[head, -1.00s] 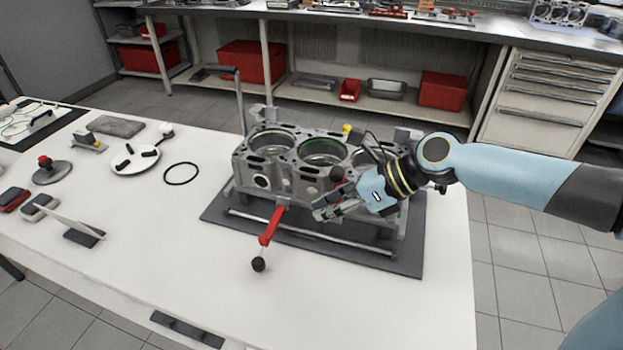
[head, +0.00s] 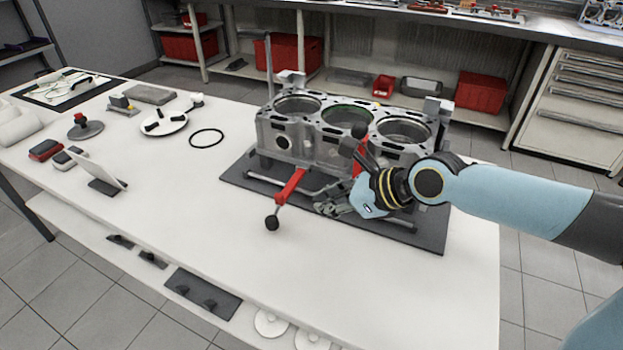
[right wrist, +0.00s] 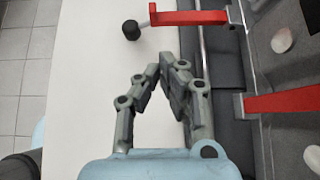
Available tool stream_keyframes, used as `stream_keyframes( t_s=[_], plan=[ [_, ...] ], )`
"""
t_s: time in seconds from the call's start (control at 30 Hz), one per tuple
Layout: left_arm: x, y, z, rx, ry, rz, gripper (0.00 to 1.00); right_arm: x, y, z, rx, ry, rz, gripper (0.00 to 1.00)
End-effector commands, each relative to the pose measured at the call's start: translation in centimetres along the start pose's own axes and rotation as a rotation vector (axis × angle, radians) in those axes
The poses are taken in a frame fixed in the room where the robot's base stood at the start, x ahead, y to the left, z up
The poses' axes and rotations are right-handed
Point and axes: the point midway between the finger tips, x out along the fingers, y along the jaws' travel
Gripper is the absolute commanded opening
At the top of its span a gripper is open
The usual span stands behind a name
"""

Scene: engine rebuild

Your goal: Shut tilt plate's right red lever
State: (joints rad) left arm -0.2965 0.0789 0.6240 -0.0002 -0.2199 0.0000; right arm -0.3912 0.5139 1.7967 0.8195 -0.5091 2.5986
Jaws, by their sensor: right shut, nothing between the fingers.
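The engine block (head: 330,140) sits on the tilt plate over a dark mat. The left red lever (head: 290,187) sticks out toward the front, its black knob (head: 272,223) over the white table. The right red lever (head: 359,160) shows as a small red patch behind my right gripper; a black knob (head: 360,130) appears above it, so it looks raised. In the right wrist view, this lever (right wrist: 285,101) runs off the right edge, knob unseen. My right gripper (head: 322,204) is shut and empty, in front of the block between the levers, apart from both. My left gripper is out of view.
The front of the white table (head: 200,215) is clear. A black ring (head: 207,138), a white plate (head: 165,124) with small dark parts and a tablet stand (head: 105,175) lie to the left. A tall handle (head: 268,65) rises behind the block.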

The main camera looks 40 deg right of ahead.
Motion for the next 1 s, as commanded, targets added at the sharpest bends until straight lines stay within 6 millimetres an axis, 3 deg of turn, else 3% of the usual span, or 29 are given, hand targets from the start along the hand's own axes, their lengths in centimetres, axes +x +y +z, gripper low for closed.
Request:
stream_keyframes(
  t_s=[0.3,0.5,1.0],
  plan=[
    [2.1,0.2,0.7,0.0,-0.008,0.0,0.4,6.0,0.1,-0.2,0.004,-0.001,0.0,0.0],
    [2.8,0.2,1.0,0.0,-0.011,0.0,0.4,8.3,0.1,-0.1,0.003,-0.001,0.0,0.0],
    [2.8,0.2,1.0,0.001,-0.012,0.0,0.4,8.9,0.1,0.0,0.002,0.001,0.002,0.0]
  ],
)
